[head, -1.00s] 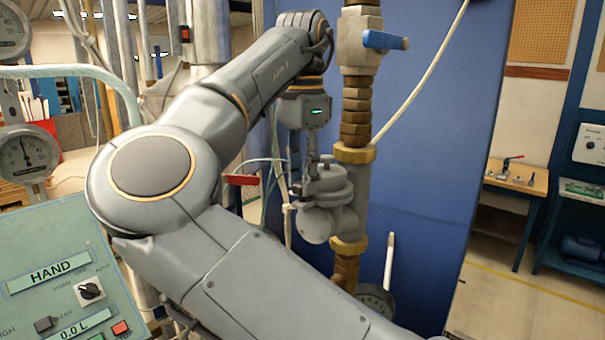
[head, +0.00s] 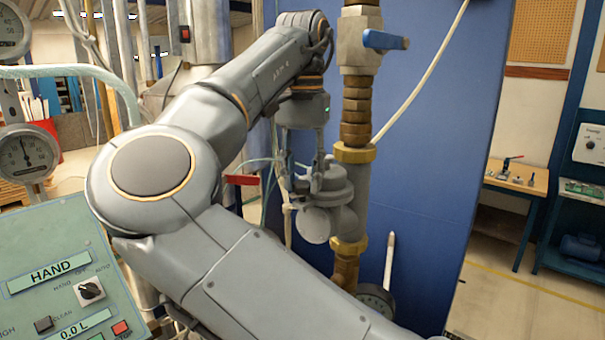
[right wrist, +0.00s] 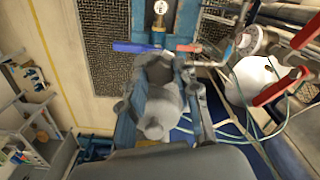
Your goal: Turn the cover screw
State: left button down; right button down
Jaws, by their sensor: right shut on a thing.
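The grey meter (head: 340,190) is set in the vertical brass pipe, with a round cover on its upper left part. My right gripper (head: 310,180) points down from above onto this cover, one finger at each side. It is shut on the small cover screw at the top, which the fingers mostly hide in the head view. In the right wrist view the meter (right wrist: 156,112) lies between the two fingers of the right gripper (right wrist: 160,118); the screw itself is hard to make out there. My left gripper is not in view.
A blue-handled valve (head: 382,40) is on the pipe above the meter. A red lever (head: 241,179) and thin hoses are left of the gripper. A control panel (head: 60,275) stands at the lower left. A blue panel (head: 440,150) is behind the pipe.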

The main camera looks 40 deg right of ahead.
aim_at(303, 183)
jog(key=shift+n, duration=0.7)
jog(key=c, duration=1)
grip_release()
jog(key=shift+o, duration=0.2)
jog(key=shift+r, duration=0.1)
notch_tip(303, 183, up, 12)
